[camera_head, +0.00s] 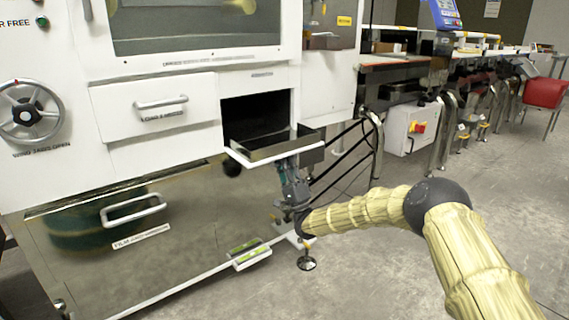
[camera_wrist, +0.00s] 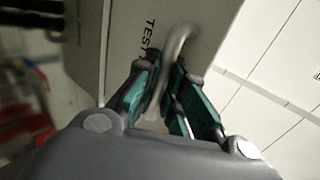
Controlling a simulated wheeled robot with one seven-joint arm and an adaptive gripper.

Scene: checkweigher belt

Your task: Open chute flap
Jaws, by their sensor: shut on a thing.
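The chute flap (camera_head: 275,155) is a white panel with dark metal side walls. It stands tilted outward from a dark opening (camera_head: 255,115) in the white machine front. My gripper (camera_head: 288,168) is at the flap's outer face, at its lower right. In the wrist view the teal fingers (camera_wrist: 165,100) are shut around a grey bar handle (camera_wrist: 180,38). The handle sits on a panel (camera_wrist: 215,20) lettered "TEST", the rest of the word hidden. In the head view the handle is hidden behind my gripper and the flap.
A closed drawer (camera_head: 155,117) with a bar handle is left of the opening. A larger steel film door (camera_head: 145,235) is below, and a handwheel (camera_head: 30,113) is at far left. A conveyor line (camera_head: 400,60) runs to the right. Grey floor (camera_head: 370,265) is clear in front.

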